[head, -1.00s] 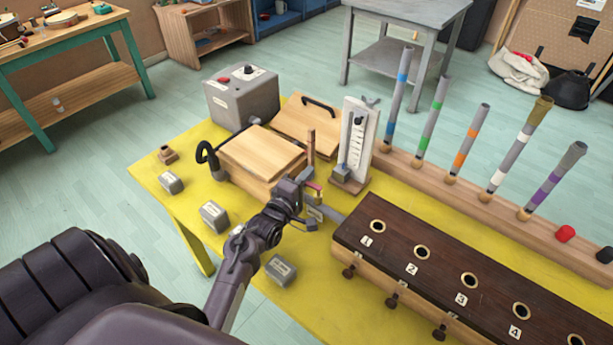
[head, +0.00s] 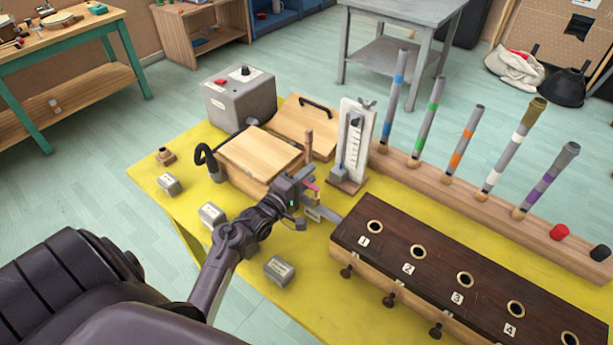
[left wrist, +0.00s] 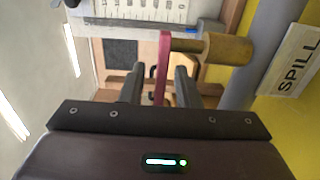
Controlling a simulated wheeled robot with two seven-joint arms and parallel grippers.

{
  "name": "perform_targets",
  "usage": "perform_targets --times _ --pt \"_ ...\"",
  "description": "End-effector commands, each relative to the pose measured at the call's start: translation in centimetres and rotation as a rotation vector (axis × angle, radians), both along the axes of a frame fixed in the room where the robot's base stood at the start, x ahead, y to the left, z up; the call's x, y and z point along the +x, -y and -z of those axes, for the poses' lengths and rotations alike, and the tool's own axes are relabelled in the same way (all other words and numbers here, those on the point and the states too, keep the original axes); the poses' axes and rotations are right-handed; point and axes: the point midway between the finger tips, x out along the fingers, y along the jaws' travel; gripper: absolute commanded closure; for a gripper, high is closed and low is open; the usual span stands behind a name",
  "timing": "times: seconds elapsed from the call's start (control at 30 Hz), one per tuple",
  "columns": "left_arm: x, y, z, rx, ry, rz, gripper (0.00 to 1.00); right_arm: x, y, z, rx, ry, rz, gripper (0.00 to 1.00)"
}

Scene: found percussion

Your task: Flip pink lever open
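The pink lever (head: 311,185) shows small at the tip of my left gripper in the head view. In the left wrist view the pink lever (left wrist: 163,68) is a flat bar beside a brass valve body (left wrist: 228,49). My left gripper (head: 304,194) is at the lever. In the left wrist view the two dark fingers of the left gripper (left wrist: 159,76) stand apart on either side of the lever, with gaps visible; I cannot make out contact. The lower part of the lever is between the fingers. My right gripper is not in view.
A "SPILL" label (left wrist: 296,68) is beside the valve. A white scale board (head: 355,140) stands behind the gripper, wooden boxes (head: 262,160) to its left. A dark numbered board (head: 430,262) is at right. Small grey blocks (head: 280,271) lie on the yellow table (head: 318,310).

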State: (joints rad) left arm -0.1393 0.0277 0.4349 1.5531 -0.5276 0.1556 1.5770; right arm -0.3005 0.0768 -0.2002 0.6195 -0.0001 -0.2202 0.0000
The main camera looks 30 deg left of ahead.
Motion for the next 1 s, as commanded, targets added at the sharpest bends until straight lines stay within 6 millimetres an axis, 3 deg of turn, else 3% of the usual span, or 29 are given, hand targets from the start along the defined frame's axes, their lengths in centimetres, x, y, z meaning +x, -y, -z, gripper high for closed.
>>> perform_targets --times 0.27,0.7,1.0 --pt "-0.4 0.0 0.0 0.000 0.000 -0.001 0.71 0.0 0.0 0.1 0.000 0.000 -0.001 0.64" --pt "-6.9 -0.6 0.2 0.000 -0.002 -0.001 0.71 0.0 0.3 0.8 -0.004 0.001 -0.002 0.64" --pt "-7.8 -0.7 0.0 0.000 0.001 0.000 0.71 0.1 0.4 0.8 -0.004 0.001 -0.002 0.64"
